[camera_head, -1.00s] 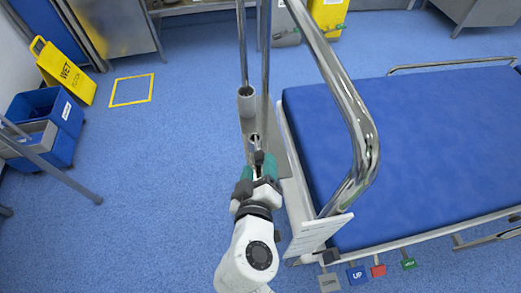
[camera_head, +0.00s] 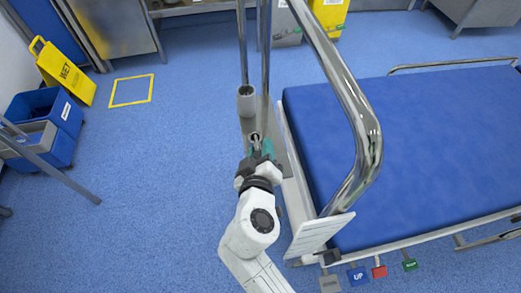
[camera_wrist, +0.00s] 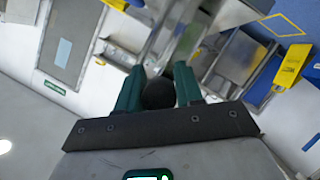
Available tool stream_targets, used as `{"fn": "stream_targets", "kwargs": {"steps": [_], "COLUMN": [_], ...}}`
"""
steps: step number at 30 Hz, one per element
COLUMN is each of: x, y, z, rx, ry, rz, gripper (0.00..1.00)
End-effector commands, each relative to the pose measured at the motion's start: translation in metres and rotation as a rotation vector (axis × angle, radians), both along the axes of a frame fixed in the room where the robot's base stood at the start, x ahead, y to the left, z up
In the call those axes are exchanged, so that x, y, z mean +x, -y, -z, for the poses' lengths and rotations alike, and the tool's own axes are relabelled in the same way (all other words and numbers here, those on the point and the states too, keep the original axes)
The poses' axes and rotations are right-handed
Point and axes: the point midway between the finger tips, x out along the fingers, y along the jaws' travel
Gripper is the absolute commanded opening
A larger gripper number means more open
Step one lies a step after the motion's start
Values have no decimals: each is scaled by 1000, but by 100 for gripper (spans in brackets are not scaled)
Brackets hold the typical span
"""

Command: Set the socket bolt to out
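A dark round knob (camera_wrist: 158,94), which appears to be the socket bolt's end, sits between the two teal fingers of my gripper (camera_wrist: 159,88) in the wrist view. It fills the gap, and both fingers appear to touch its sides. In the head view my gripper (camera_head: 258,150) is at the lower end of the metal plate beside the bed. A small metal piece (camera_head: 254,139) shows just beyond the fingers. The knob is hidden there by my gripper, and I cannot tell how far the bolt is drawn.
A grey cylindrical socket (camera_head: 246,101) on a pole stands just beyond my gripper. The blue bed (camera_head: 420,150) and its chrome rail (camera_head: 352,115) are close on the right. Labelled pedals (camera_head: 357,275) lie at the bed's foot.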

Motion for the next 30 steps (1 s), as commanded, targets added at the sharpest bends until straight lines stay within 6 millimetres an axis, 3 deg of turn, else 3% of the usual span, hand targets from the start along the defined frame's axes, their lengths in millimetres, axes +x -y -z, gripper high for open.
{"fn": "stream_targets", "kwargs": {"steps": [11, 20, 30], "x": [0, -1, -29], "y": [0, 0, 8], "z": [0, 0, 0], "rx": [0, -1, -1], "ry": [0, -1, -1], "rz": [0, -1, -3], "gripper": [0, 0, 0]}}
